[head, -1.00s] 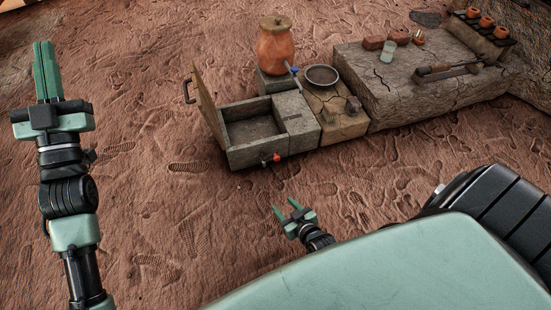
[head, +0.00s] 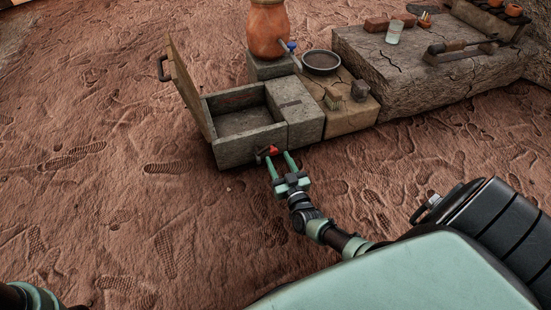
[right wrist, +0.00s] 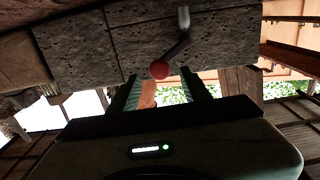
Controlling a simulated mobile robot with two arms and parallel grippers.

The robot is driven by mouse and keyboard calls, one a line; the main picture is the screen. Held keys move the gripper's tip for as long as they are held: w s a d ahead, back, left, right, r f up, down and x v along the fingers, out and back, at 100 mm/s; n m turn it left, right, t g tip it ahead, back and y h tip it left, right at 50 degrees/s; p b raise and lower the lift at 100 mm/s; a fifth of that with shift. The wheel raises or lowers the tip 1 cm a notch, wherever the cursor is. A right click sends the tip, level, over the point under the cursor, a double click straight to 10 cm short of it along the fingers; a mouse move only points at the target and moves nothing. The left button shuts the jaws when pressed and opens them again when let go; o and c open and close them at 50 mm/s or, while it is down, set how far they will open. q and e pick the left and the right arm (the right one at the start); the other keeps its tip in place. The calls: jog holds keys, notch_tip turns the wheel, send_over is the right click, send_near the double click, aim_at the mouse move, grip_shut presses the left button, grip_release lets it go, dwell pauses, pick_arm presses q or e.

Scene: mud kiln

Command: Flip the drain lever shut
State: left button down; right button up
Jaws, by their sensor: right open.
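The drain lever (head: 268,150) sticks out low on the front of the grey stone basin (head: 240,149), with a red end. In the right wrist view, its red ball knob (right wrist: 160,69) ends a dark, slanted rod beside a metal pipe (right wrist: 184,18). My right gripper (head: 279,156) is open and empty, its two fingers pointing at the basin front. The knob shows between the two fingertips in the wrist view; I cannot tell whether they touch it. My left gripper is out of view; only a piece of that arm shows at the bottom left corner.
The basin's wooden lid (head: 189,86) stands open on the left. An orange clay jar (head: 267,30) with a blue tap stands behind. A dark bowl (head: 321,62) and brushes sit to the right, beside a stone bench (head: 430,70). The ground left and in front is clear.

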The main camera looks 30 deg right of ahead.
aim_at(275, 153)
jog(key=shift+b+x, duration=0.55)
jog(key=shift+x, duration=1.05)
grip_shut()
jog(key=shift+f, duration=0.1)
